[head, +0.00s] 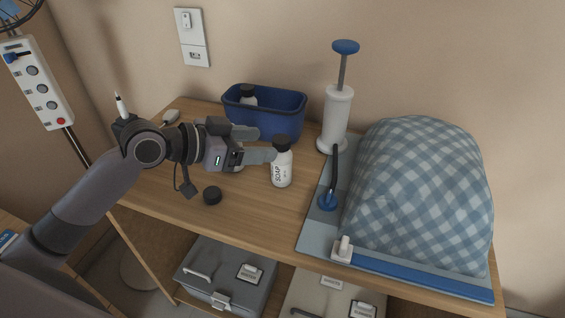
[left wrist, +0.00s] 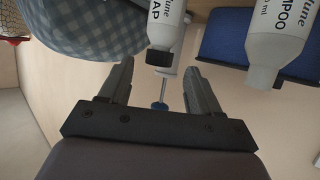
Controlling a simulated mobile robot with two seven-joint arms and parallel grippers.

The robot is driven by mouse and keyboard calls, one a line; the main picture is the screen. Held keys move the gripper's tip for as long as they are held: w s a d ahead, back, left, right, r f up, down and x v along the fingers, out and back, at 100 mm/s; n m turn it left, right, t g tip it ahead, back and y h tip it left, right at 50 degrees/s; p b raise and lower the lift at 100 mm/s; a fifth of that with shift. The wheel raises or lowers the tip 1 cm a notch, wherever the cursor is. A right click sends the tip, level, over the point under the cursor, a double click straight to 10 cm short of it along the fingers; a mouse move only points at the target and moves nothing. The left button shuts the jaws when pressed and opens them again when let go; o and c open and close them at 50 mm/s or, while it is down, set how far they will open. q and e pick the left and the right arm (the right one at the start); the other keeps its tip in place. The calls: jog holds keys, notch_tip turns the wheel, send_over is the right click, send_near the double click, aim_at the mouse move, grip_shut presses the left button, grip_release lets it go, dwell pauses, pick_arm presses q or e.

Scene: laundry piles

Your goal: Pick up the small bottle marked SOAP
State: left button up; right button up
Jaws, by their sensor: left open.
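The small white SOAP bottle (head: 282,170) stands upright on the wooden table, its black cap on top. My left gripper (head: 266,144) is open and reaches in from the left at about the height of the cap. In the left wrist view, which looks upside down, the SOAP bottle (left wrist: 164,28) shows in line with the gap between the open fingertips (left wrist: 158,72). Nothing is held. Whether the fingers overlap the bottle in depth is hard to tell. My right gripper is in neither view.
A SHAMPOO bottle (left wrist: 281,42) shows beside the soap in the left wrist view. A blue tub (head: 285,122) with a bottle (head: 248,96) stands behind. A white pump (head: 336,118) and a checked cloth bundle (head: 425,190) are right. A black cap (head: 212,195) lies in front.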

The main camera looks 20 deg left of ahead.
aim_at(274, 143)
pick_arm(q)
jog(key=x, duration=0.4)
jog(key=shift+w, duration=0.15)
grip_shut()
